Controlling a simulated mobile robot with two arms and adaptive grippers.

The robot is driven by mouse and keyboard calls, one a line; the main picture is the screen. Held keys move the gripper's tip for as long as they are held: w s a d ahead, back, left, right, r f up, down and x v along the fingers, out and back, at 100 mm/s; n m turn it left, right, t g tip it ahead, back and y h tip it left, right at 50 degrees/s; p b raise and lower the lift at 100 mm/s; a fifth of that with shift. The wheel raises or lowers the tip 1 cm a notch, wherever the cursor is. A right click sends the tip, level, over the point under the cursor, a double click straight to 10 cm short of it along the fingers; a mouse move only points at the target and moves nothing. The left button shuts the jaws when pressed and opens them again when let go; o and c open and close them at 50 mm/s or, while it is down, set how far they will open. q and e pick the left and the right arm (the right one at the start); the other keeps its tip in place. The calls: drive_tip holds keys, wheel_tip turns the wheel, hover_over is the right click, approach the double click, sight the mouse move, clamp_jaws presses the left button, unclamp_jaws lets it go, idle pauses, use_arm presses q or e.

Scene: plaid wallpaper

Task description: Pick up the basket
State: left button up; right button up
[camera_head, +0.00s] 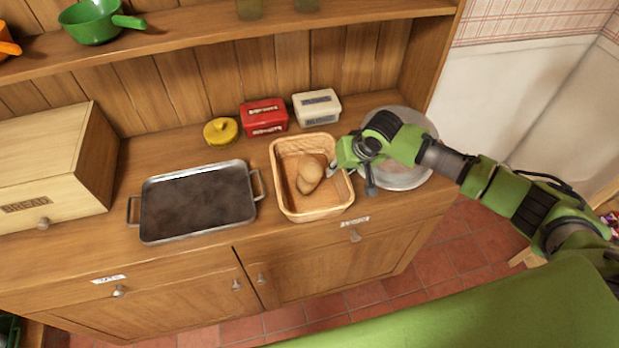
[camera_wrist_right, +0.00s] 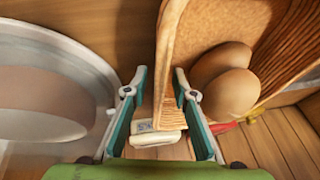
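The basket (camera_head: 287,207) is a tan wicker one on the wooden counter, with brown eggs (camera_head: 310,173) inside. My right gripper (camera_head: 350,180) is at the basket's right wall, with one finger inside the basket and the other outside. In the right wrist view, the open fingers (camera_wrist_right: 160,73) stand on either side of the basket wall (camera_wrist_right: 190,35), with a gap visible on the left side. Whether the right finger touches the wall I cannot tell. The eggs (camera_wrist_right: 228,92) show beside it. My left gripper is not in view.
A round glass-like dish (camera_head: 405,178) is under my right forearm, close to the basket; it fills the wrist view's left (camera_wrist_right: 45,90). A dark metal tray (camera_head: 148,232) is left of the basket. Red (camera_head: 264,117) and white (camera_head: 317,108) boxes and a yellow lidded pot (camera_head: 220,131) stand behind.

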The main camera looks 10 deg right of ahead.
drive_tip(key=shift+r, duration=0.1)
clamp_jaws()
drive_tip(key=shift+r, duration=0.1)
